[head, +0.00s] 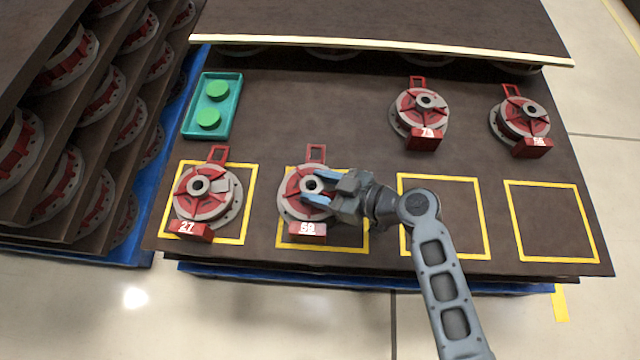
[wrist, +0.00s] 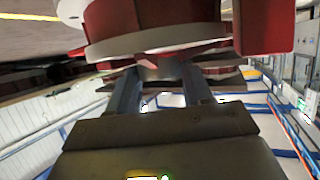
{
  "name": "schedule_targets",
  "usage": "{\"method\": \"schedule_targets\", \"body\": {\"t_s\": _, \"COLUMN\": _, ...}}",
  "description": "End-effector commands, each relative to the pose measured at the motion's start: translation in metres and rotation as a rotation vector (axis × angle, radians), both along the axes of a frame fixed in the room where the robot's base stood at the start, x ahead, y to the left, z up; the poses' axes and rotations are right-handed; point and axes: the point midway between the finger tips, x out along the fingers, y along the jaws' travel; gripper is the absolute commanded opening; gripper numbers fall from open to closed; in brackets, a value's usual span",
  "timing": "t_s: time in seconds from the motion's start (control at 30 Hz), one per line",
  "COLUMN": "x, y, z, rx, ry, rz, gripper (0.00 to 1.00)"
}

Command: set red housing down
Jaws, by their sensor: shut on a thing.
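The red housing labelled 69 (head: 296,209) sits within the second yellow square (head: 360,243) from the left, on the brown board. My gripper (head: 318,193) reaches in from the right and is shut on its hub. In the wrist view the two fingers (wrist: 160,90) close on the grey hub under the red and grey housing (wrist: 165,38). I cannot tell whether its underside touches the board. The red housing labelled 27 (head: 196,207) stands in the leftmost yellow square (head: 245,215).
Two more red housings (head: 415,120) and (head: 515,128) stand at the back right. A teal tray (head: 208,131) with two green discs is at the back left. The two right yellow squares (head: 447,222) and (head: 553,225) are empty. A rack of housings (head: 75,140) stands left; a brown upper board (head: 400,25) overhangs the back.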

Motion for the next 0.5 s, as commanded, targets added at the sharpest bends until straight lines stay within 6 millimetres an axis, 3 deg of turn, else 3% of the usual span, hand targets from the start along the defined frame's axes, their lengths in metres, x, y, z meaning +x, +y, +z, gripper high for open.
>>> {"method": "schedule_targets", "body": {"t_s": 0.3, "x": -0.0004, "y": -0.0001, "z": -0.0008, "rx": 0.000, "ry": 0.000, "rz": 0.000, "gripper": 0.75}}
{"method": "schedule_targets", "body": {"t_s": 0.5, "x": -0.0003, "y": 0.0000, "z": -0.0006, "rx": -0.001, "ry": 0.000, "rz": 0.000, "gripper": 0.75}}
